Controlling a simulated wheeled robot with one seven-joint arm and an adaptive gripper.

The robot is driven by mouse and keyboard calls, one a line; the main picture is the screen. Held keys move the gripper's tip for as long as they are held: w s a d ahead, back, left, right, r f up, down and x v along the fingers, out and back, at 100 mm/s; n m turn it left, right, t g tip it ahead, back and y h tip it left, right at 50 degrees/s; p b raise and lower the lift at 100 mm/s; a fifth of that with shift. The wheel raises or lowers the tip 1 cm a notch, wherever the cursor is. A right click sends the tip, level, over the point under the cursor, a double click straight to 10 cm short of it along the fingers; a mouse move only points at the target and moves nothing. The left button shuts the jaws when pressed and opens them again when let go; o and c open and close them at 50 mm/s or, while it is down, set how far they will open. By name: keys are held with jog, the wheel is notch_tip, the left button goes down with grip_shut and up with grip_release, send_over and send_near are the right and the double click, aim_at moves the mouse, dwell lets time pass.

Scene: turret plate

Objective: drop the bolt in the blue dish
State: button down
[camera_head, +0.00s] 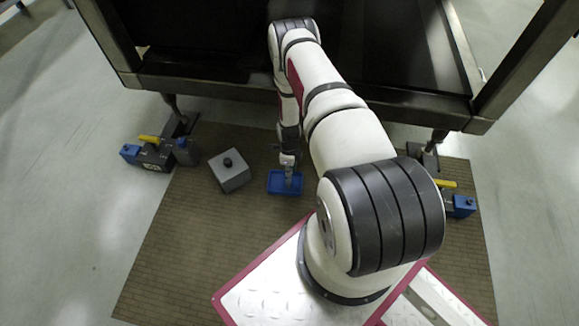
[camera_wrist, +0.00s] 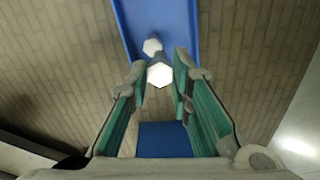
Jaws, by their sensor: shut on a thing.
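The blue dish (camera_head: 273,190) lies on the brown mat, and my gripper (camera_head: 289,178) is over it. The dish also shows in the wrist view (camera_wrist: 188,22), behind and below my fingers. In the wrist view my gripper (camera_wrist: 160,78) is shut on a bolt, whose pale hexagonal head (camera_wrist: 160,73) shows between the fingertips. A second, smaller pale hexagonal head (camera_wrist: 152,46) shows beyond it against the blue dish. The height of the held bolt above the dish is hard to tell. The bolts are too small to make out in the head view.
A grey block (camera_head: 230,172) with a dark knob stands on the mat (camera_head: 190,260) left of the dish. Dark frame legs stand behind, with blue-ended, yellow-handled units at left (camera_head: 155,152) and right (camera_head: 460,206). A large dark panel (camera_head: 400,45) overhangs the back. The mat's front left is clear.

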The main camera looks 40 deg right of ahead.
jog(key=shift+f, duration=0.65)
jog(key=c, duration=1.4)
grip_release()
jog(key=shift+o, duration=0.2)
notch_tip(320, 180, up, 12)
jog(key=shift+r, duration=0.15)
